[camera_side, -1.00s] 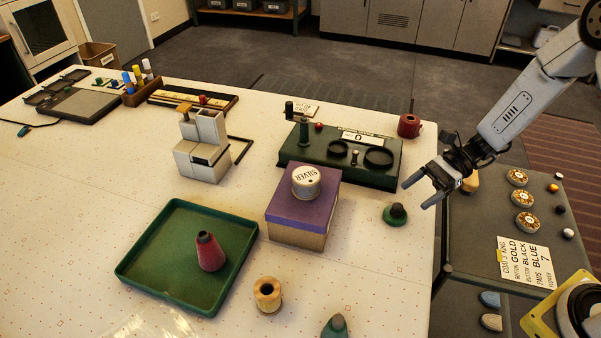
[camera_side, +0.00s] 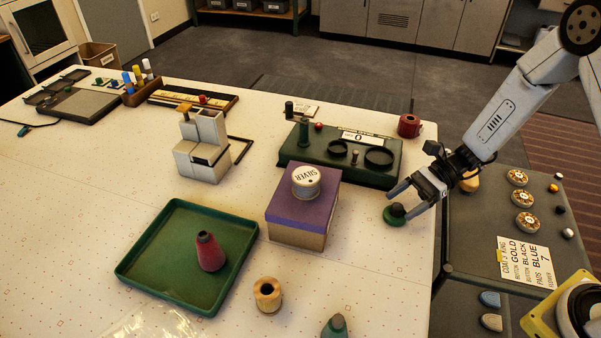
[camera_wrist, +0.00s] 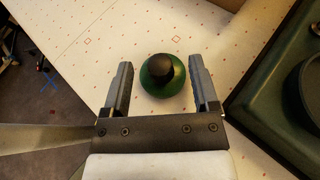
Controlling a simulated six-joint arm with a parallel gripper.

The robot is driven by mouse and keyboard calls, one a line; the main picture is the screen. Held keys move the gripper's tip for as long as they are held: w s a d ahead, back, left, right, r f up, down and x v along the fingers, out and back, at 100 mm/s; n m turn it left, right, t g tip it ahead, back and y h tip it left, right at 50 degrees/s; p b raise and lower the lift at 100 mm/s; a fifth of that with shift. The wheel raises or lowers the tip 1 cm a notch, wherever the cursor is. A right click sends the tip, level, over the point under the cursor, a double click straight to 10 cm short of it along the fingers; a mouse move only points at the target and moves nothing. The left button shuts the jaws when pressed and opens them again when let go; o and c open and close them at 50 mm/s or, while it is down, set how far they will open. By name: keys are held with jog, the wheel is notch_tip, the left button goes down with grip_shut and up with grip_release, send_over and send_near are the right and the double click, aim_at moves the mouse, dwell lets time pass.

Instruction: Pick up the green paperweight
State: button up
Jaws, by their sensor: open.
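The green paperweight (camera_side: 391,217) is a round green base with a black knob, upright on the white table near its right edge. It also shows in the wrist view (camera_wrist: 161,84), between and slightly beyond the two finger tips. My gripper (camera_side: 404,200) is open, with its fingers at either side of the knob in the side view. In the wrist view my gripper (camera_wrist: 162,80) has a gap between each finger and the paperweight. Part of the paperweight is hidden by a finger in the side view. A second green piece with a grey top (camera_side: 336,326) stands at the table's front.
A dark green device with black rings (camera_side: 300,152) stands behind the paperweight, and a purple-topped box (camera_side: 297,236) with a silver tin (camera_side: 306,180) stands to its left. A green tray (camera_side: 150,270) holds a red cone (camera_side: 209,255). A wooden spool (camera_side: 267,295) stands near the front.

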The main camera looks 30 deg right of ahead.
aim_at(401, 205)
jog(key=shift+x, duration=1.95)
grip_shut()
